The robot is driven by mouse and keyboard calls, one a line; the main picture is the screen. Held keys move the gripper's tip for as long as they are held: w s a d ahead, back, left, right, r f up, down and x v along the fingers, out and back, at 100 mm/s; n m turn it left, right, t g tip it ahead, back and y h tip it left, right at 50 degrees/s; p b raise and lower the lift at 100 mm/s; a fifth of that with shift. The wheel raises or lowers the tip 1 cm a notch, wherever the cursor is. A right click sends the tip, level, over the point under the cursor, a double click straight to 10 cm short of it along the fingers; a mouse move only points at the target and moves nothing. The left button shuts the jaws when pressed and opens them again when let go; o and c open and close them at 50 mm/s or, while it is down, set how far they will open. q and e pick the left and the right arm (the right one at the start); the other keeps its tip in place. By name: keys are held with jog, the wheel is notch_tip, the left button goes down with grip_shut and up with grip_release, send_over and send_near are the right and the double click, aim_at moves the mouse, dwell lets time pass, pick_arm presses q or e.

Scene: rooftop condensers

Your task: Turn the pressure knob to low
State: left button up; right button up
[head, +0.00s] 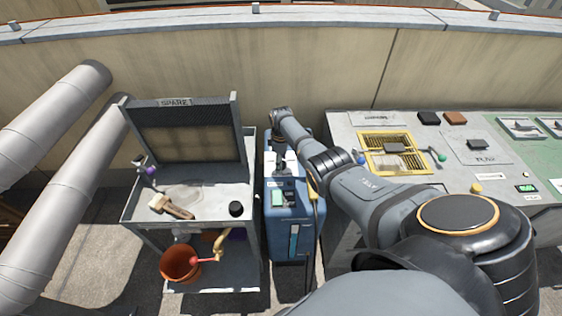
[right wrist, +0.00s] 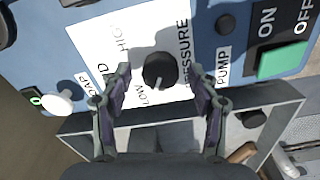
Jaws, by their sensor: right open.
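The black pressure knob (right wrist: 160,70) sits on a white label plate (right wrist: 95,28) on the blue machine, with LOW, HIGH and PRESSURE printed around it. A pale mark shows on the knob's lower part in the right wrist view, near the LOW print. My right gripper (right wrist: 160,76) is open, with one finger on each side of the knob and visible gaps between. In the head view my right gripper (head: 282,160) is over the top of the blue machine (head: 284,228) and hides the knob. My left gripper is not in view.
The same panel has a white knob (right wrist: 57,103), a black PUMP button (right wrist: 226,24) and a green ON/OFF switch (right wrist: 282,60). A grey cart (head: 130,208) with a brush (head: 172,207) stands left of the machine. A grey bench (head: 350,130) stands right.

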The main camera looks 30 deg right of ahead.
notch_tip(320, 180, up, 12)
dwell(0.5)
dwell(0.3)
